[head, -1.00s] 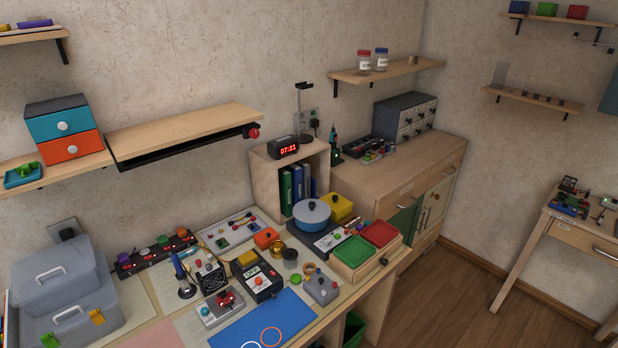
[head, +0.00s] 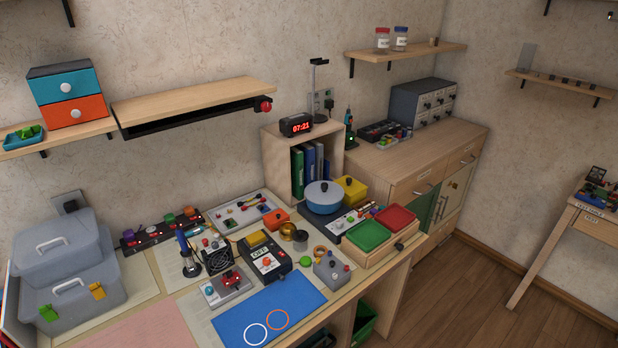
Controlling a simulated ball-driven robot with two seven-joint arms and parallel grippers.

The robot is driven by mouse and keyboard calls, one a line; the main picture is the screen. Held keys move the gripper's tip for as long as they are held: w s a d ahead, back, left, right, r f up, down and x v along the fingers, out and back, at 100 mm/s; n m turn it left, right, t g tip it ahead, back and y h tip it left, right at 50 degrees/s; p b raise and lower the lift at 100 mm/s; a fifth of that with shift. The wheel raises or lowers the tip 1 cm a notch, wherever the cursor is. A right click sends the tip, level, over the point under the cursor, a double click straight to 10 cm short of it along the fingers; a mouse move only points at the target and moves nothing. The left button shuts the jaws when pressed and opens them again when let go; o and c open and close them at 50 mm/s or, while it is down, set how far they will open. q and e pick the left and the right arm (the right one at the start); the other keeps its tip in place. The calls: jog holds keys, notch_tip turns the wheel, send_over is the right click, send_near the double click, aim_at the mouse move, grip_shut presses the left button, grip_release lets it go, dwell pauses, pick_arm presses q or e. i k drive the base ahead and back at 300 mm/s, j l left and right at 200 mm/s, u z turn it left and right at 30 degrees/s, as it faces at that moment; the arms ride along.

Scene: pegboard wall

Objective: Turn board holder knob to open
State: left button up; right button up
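I cannot tell for certain which thing is the board holder. One candidate is a small grey device with a red part on top (head: 228,283), standing on the workbench just left of the blue mat. Another is a dark stand with green parts (head: 598,194) on the desk at the right edge, partly cut off by the frame. Both are too small to show how a knob is turned. Neither of my grippers is in the head view.
The workbench is crowded: a black box with a yellow top (head: 264,258), a grey toolbox (head: 68,272), red and green trays (head: 395,219). The blue mat (head: 275,307) is bare apart from two rings. A wall shelf (head: 195,100) overhangs the bench. Wooden floor (head: 470,290) is open at right.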

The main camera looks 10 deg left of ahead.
aim_at(210, 291)
jog(key=u, duration=1.15)
